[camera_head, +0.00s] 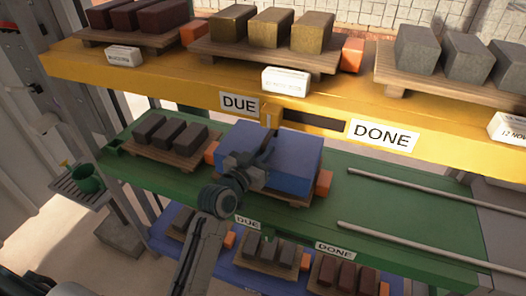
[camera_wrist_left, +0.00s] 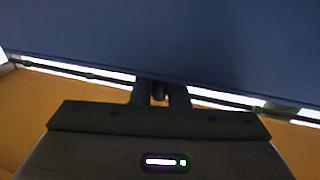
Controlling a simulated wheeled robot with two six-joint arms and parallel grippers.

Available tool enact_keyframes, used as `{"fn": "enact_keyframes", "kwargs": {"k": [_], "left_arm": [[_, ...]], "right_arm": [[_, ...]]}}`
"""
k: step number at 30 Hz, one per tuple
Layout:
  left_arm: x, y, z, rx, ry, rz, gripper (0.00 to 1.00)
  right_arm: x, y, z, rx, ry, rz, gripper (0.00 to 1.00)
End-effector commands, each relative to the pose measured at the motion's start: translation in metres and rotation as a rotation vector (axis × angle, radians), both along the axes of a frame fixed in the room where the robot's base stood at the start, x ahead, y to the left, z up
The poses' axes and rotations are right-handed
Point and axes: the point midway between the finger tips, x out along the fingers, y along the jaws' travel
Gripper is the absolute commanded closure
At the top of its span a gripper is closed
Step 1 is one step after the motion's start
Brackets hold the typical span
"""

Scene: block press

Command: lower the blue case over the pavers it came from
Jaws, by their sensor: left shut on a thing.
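The blue case (camera_head: 295,150) is over a wooden pallet (camera_head: 280,194) on the green middle shelf. The case hides whatever pavers are under it, and I cannot tell whether its lower edge touches the pallet. My left gripper (camera_head: 262,152) is at the near side of the case and shut on it. In the left wrist view the case's dark blue face (camera_wrist_left: 160,40) fills the top, and the fingers (camera_wrist_left: 160,95) meet at its lower edge. My right gripper is not in view.
Orange blocks (camera_head: 211,152) (camera_head: 323,182) flank the case. Dark pavers on a pallet (camera_head: 170,152) stand to its left. Two grey rails (camera_head: 420,190) (camera_head: 410,245) run along the bare green shelf at right. A yellow shelf (camera_head: 200,80) with paver pallets is above, a blue one below.

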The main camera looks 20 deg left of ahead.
Motion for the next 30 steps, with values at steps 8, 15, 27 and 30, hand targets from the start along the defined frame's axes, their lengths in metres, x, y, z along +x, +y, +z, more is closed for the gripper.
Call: {"fn": "enact_keyframes", "kwargs": {"k": [8, 15, 27, 30], "left_arm": [[0.0, 0.0, 0.0001, 0.0, -0.002, 0.0, 1.0], [0.0, 0.0001, -0.0029, -0.001, -0.003, 0.0, 1.0], [0.0, 0.0, -0.0055, 0.0, -0.002, 0.0, 0.61], [0.0, 0.0, -0.0057, 0.0, -0.002, 0.0, 0.61]], "right_arm": [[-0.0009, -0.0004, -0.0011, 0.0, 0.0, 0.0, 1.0], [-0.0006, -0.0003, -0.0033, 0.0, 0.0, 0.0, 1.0], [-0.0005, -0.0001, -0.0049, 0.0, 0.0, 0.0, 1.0], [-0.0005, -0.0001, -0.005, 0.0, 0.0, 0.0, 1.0]]}}
